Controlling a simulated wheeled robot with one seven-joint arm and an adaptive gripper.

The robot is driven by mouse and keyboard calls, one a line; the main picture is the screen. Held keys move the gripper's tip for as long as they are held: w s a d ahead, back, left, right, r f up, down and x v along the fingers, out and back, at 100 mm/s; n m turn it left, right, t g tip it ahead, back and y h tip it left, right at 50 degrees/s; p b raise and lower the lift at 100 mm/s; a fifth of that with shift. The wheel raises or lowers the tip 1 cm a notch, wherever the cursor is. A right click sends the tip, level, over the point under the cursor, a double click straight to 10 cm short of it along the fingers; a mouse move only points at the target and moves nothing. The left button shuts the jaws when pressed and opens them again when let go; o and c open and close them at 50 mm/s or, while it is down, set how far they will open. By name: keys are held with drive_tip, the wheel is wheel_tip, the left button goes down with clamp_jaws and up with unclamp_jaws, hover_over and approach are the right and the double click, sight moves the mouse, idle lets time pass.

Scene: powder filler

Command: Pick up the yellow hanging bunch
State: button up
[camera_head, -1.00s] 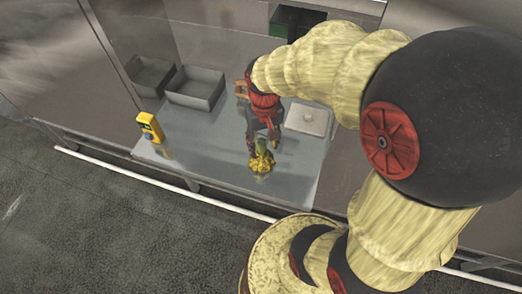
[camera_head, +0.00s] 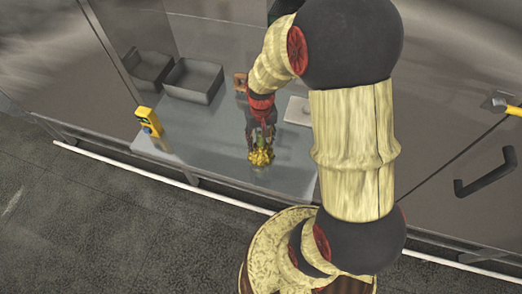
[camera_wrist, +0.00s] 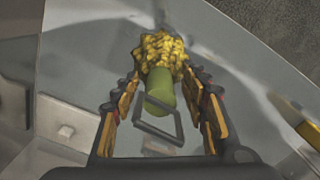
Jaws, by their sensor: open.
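The yellow bunch (camera_head: 261,157) rests at the front of the grey worktop (camera_head: 215,150). In the wrist view the yellow bunch (camera_wrist: 162,50) is a lumpy yellow cluster with a thick green stem (camera_wrist: 160,91) and a dark square loop (camera_wrist: 160,127) at the stem's end. My gripper (camera_head: 262,140) is right behind the bunch in the head view. In the wrist view my gripper (camera_wrist: 165,95) is open, with one finger on each side of the stem and loop. The fingers look apart from the stem, and the yellow cluster lies beyond their tips.
A yellow device (camera_head: 148,121) stands at the left front of the worktop. Two grey bins (camera_head: 193,80) sit at the back left. A pale flat box (camera_head: 298,111) lies right of my gripper, partly hidden by my arm. The worktop between the device and the bunch is clear.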

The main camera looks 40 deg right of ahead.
drive_tip(key=shift+f, duration=0.35)
drive_tip(key=shift+c, duration=0.7)
clamp_jaws()
drive_tip(key=shift+s, duration=0.1)
